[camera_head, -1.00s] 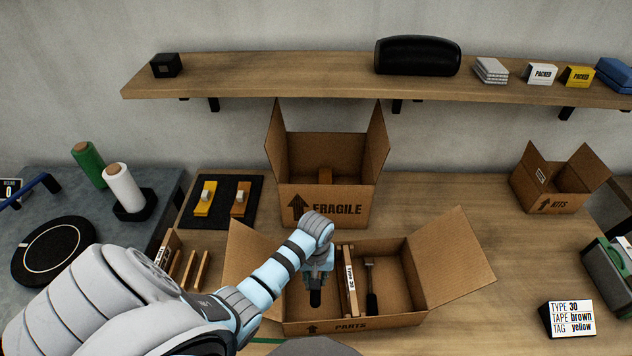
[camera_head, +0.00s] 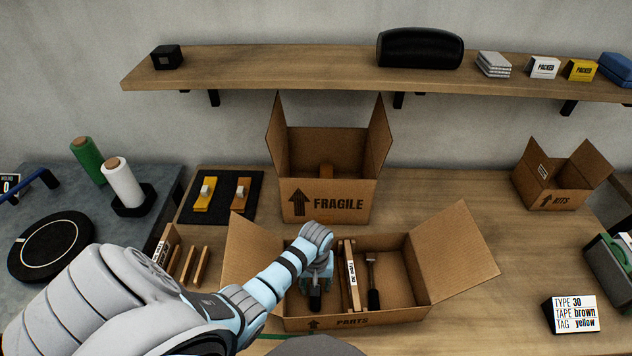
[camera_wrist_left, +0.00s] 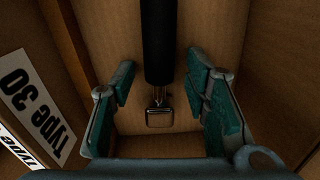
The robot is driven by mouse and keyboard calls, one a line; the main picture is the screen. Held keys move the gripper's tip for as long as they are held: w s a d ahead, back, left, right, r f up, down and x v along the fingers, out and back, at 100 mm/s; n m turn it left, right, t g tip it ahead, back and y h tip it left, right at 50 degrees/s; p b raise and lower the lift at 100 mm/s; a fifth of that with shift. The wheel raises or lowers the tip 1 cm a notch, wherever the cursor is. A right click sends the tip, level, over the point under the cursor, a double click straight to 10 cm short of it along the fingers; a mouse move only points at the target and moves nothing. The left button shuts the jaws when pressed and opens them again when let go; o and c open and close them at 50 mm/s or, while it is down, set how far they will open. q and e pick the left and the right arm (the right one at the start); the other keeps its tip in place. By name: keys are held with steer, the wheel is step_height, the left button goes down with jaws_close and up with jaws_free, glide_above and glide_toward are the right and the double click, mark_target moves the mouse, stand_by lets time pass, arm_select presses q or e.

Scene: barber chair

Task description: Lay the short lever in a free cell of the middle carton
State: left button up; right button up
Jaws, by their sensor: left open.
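The carton marked PARTS (camera_head: 395,318) stands open in the front middle, with an upright divider marked Type 30 (camera_head: 350,274) between its left and right cells. My left gripper (camera_head: 317,288) points down into the left cell. A lever with a black handle (camera_head: 315,301) is there; in the left wrist view its black handle (camera_wrist_left: 158,45) and square metal end lie between my spread fingers (camera_wrist_left: 163,95), with gaps on both sides. Another lever with a black handle (camera_head: 374,299) and metal shaft rests in the right cell. My right gripper is out of view.
The tall FRAGILE carton (camera_head: 325,203) stands behind, the small KITS carton (camera_head: 556,203) at right. A black mat with yellow and brown tape pieces (camera_head: 228,212) and a slotted wooden rack (camera_head: 188,262) are left. The carton's open flaps rise beside my arm.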

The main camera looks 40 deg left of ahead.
arm_select(q)
steer(key=shift+r, duration=0.35)
step_height(320, 180, up, 12)
steer(key=p, duration=0.4)
steer(key=shift+f, duration=0.25)
